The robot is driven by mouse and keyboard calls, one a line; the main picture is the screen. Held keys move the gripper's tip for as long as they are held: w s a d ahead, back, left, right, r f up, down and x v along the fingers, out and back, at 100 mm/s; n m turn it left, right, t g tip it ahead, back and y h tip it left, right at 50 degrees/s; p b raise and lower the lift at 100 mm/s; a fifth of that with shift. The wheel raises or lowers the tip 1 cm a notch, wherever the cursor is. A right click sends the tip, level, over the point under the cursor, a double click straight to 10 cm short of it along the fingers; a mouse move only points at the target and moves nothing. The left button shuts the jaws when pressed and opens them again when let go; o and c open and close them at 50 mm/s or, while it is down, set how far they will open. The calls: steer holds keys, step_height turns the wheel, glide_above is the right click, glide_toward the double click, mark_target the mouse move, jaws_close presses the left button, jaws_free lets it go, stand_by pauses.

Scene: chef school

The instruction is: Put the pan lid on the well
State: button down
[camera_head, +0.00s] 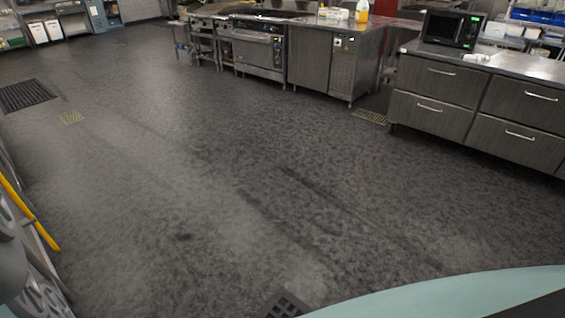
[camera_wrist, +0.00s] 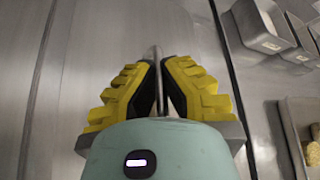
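In the wrist view my gripper (camera_wrist: 158,70) has yellow stepped fingers with dark inner pads. The fingertips are drawn close together on a thin upright metal bar (camera_wrist: 158,96), which looks like the handle of the pan lid. A broad flat steel surface (camera_wrist: 95,50) lies below the fingers, with a dark edge line on each side. I cannot tell whether this surface is the lid or the counter, nor whether the lid is lifted. No open well can be made out clearly. The head view shows neither my gripper nor the lid.
In the wrist view small metal pans (camera_wrist: 264,25) stand at upper right. A tray (camera_wrist: 290,128) with yellowish food is at the right edge. The head view shows open dark floor (camera_head: 220,180), steel drawers (camera_head: 435,95), a microwave (camera_head: 452,29) and an oven (camera_head: 259,52).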

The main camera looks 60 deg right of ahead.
steer(key=shift+w+f+b, duration=0.1)
steer(key=shift+f+b, duration=0.25)
steer(key=shift+f, duration=0.05)
steer(key=c, duration=1.1)
jaws_free()
steer(key=shift+o, duration=0.2)
steer(key=shift+d, duration=0.1)
steer(key=shift+s+d+r, duration=0.2)
steer(key=shift+d+r, duration=0.1)
steer(key=shift+d, duration=0.05)
steer(key=shift+v, duration=5.5)
steer(key=shift+f, duration=0.1)
